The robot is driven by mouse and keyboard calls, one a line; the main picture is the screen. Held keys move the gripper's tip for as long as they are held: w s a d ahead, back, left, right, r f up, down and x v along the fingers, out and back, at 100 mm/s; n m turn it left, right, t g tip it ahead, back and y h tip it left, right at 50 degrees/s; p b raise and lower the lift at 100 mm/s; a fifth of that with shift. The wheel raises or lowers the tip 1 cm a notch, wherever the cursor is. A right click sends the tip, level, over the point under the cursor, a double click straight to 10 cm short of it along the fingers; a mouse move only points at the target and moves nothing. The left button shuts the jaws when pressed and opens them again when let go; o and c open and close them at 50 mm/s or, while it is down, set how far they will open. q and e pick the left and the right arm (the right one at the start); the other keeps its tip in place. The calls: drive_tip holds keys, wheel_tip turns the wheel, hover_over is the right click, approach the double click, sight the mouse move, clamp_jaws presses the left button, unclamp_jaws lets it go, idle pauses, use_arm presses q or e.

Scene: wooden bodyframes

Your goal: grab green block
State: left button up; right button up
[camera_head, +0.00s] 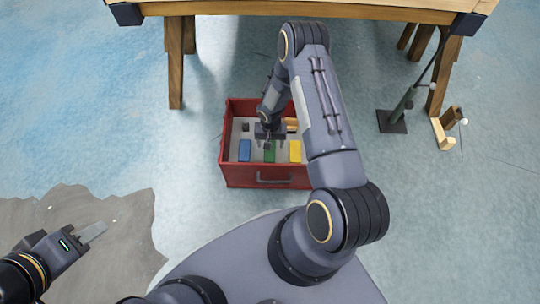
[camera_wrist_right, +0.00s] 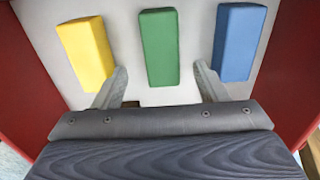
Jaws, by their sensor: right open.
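The green block (camera_head: 269,155) lies on the pale floor of the red box (camera_head: 232,178), between a blue block (camera_head: 245,151) and a yellow block (camera_head: 295,151). My right gripper (camera_head: 270,144) reaches down into the box over the green block. In the right wrist view, the green block (camera_wrist_right: 159,45) stands in line with the gap of my open right gripper (camera_wrist_right: 161,78), whose fingers are apart on either side of its near end. Nothing is held.
The box walls stand close around the right gripper. A wooden table (camera_head: 300,10) is behind the box. A dark stand (camera_head: 392,121) and a wooden piece (camera_head: 442,134) are on the floor at the right. The floor left of the box is clear.

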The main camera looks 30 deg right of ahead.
sight(270, 153)
drive_tip(key=f+b, duration=0.1)
drive_tip(key=f, duration=0.3)
drive_tip(key=f+b, duration=0.1)
drive_tip(key=f, duration=0.1)
drive_tip(key=shift+s+a+b, duration=0.2)
drive_tip(key=shift+a+b, duration=0.05)
drive_tip(key=shift+b, duration=0.1)
drive_tip(key=c, duration=1.1)
drive_tip(key=shift+r, duration=0.1)
drive_tip(key=shift+c, duration=0.2)
